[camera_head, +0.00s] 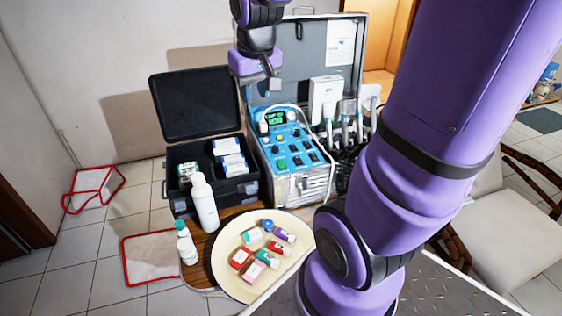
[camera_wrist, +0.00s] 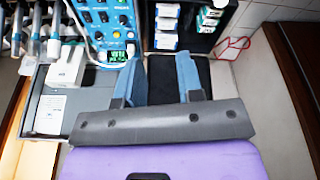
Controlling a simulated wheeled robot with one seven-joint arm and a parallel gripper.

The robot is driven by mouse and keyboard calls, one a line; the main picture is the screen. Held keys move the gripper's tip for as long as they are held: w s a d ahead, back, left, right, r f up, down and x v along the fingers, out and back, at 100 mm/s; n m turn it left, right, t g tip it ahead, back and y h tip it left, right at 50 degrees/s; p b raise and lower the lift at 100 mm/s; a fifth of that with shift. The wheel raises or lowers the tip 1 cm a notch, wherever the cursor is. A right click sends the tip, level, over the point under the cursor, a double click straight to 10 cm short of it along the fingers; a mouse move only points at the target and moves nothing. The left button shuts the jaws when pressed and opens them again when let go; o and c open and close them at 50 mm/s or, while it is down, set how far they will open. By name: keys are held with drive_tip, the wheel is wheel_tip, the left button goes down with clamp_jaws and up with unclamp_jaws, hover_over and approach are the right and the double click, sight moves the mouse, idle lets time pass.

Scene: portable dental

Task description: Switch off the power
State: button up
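The portable dental unit has a blue control panel (camera_head: 287,150) with a lit green display, several knobs and buttons, and dark switches near its front edge. Which control is the power switch I cannot tell. The panel also shows at the top left of the wrist view (camera_wrist: 104,22), upside down, with the lit display (camera_wrist: 117,57) beside one finger. My gripper (camera_head: 260,84) is above and behind the panel, apart from it. In the wrist view, the two blue-grey fingers of my gripper (camera_wrist: 160,76) stand apart with nothing between them.
The unit's raised grey lid (camera_head: 310,50) stands behind the panel. Handpieces (camera_head: 345,128) and a white box (camera_head: 325,97) are at its right. An open black case (camera_head: 197,108) with boxes is at its left. A white bottle (camera_head: 204,203) and cream plate (camera_head: 232,282) with small items are in front.

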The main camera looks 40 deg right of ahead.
drive_tip(key=w+d+f+m+g, duration=0.1)
drive_tip(key=w+d+f, duration=0.4)
drive_tip(key=d+f, duration=0.3)
drive_tip(key=m+g+y, duration=0.1)
drive_tip(key=m+g, duration=0.1)
approach(282, 166)
drive_tip(key=shift+s+f, duration=0.2)
drive_tip(key=shift+f, duration=3.85)
